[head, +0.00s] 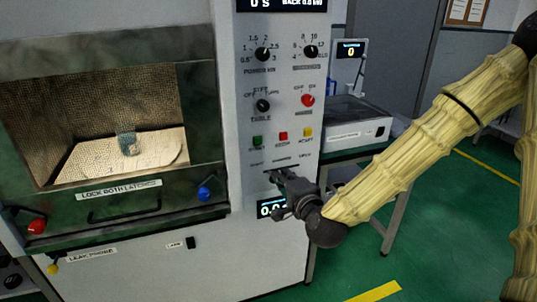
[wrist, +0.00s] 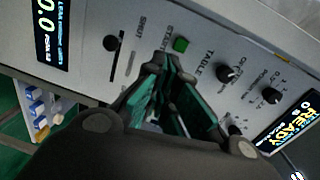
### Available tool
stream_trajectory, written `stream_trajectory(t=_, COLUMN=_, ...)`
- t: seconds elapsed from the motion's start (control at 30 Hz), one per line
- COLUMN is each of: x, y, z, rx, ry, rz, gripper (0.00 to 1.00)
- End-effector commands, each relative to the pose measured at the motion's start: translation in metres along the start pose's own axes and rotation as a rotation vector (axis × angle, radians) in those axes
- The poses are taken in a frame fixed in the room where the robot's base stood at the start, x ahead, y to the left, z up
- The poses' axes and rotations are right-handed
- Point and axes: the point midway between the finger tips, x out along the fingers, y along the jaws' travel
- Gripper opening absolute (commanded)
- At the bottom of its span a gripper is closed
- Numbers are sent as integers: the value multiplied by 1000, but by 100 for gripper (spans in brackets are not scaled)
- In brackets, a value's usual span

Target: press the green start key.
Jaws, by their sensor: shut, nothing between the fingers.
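In the wrist view the green key (wrist: 181,44) shows clear just beyond and right of my fingertips. My gripper (head: 274,176) is in front of the panel, below and slightly right of the green key in the head view. In the wrist view my gripper (wrist: 163,62) is shut and empty, and its fingers hide part of the panel. I cannot tell whether the tips touch the panel.
The red key (head: 283,136) and yellow key (head: 307,132) sit close to the green one. Knobs (head: 263,105) and a red switch (head: 308,100) are above. The lit chamber (head: 95,110) is at left, with a blue latch knob (head: 204,193). A display (wrist: 289,128) reads READY.

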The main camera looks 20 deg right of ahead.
Motion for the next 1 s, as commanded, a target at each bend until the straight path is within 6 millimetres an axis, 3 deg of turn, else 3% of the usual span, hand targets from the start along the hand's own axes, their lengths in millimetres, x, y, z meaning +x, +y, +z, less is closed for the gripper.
stream_trajectory(t=0.23, x=1, y=-26, z=-11, rx=79, ry=29, rz=-87, gripper=0)
stream_trajectory(t=0.67, x=2, y=-29, z=-12, rx=84, ry=31, rz=-91, gripper=0)
stream_trajectory(t=0.87, x=20, y=-30, z=-13, rx=82, ry=31, rz=-91, gripper=0)
stream_trajectory(t=1.0, x=43, y=-33, z=-13, rx=82, ry=31, rz=-91, gripper=0)
